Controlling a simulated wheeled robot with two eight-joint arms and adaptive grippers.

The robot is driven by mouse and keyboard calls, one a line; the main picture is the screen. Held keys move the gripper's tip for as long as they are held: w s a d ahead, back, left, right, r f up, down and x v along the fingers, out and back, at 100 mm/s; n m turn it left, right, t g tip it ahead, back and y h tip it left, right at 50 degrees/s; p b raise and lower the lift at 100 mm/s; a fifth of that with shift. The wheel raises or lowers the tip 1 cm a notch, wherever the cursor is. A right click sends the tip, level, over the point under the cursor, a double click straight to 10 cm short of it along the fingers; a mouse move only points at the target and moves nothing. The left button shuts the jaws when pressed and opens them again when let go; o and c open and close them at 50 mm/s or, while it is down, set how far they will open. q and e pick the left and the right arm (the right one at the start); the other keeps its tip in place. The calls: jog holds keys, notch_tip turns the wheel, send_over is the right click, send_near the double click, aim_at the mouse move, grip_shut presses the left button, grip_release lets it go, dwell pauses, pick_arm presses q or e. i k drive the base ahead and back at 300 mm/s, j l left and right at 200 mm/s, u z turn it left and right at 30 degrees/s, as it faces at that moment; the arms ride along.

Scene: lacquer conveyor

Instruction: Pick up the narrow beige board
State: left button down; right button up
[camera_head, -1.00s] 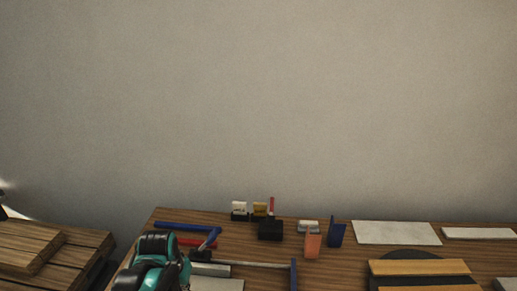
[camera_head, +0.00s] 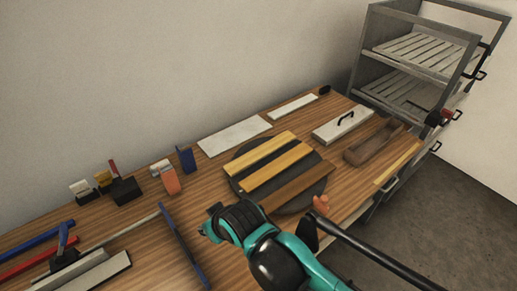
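A narrow beige board (camera_head: 276,168) lies on a dark round plate (camera_head: 238,192) on the wooden workbench. A similar beige board (camera_head: 258,151) lies beside it on the far side, with a dark gap between them. A brown board (camera_head: 300,186) lies on the near side of the same plate. A teal and black part of my arm stands at the bottom centre, in front of the plate's near edge. I cannot make out either gripper's fingers in this view.
White panels (camera_head: 233,135) and (camera_head: 293,107) lie behind the plate. A handled white float (camera_head: 343,124) and a brown block (camera_head: 374,144) lie to the right. Small tools and a blue upright piece (camera_head: 185,158) stand left. A grey rack (camera_head: 408,80) stands far right.

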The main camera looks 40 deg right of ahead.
aim_at(249, 185)
jog(key=z, duration=0.4)
jog(key=k+j+z, duration=0.1)
jog(key=z, duration=0.75)
jog(key=k+z, duration=0.1)
jog(key=z, duration=0.3)
jog(key=u, duration=0.45)
jog(key=i+l+u, duration=0.15)
jog(key=l+u, duration=0.15)
jog(key=i+l+u, duration=0.15)
jog(key=l+u, duration=0.45)
jog(key=l, duration=0.2)
jog(key=i+l+u, duration=0.1)
jog(key=l, duration=0.65)
jog(key=i+l, duration=0.15)
jog(key=l, duration=0.65)
jog(key=i+l+u, duration=0.15)
jog(key=l, duration=0.6)
jog(key=k, duration=0.1)
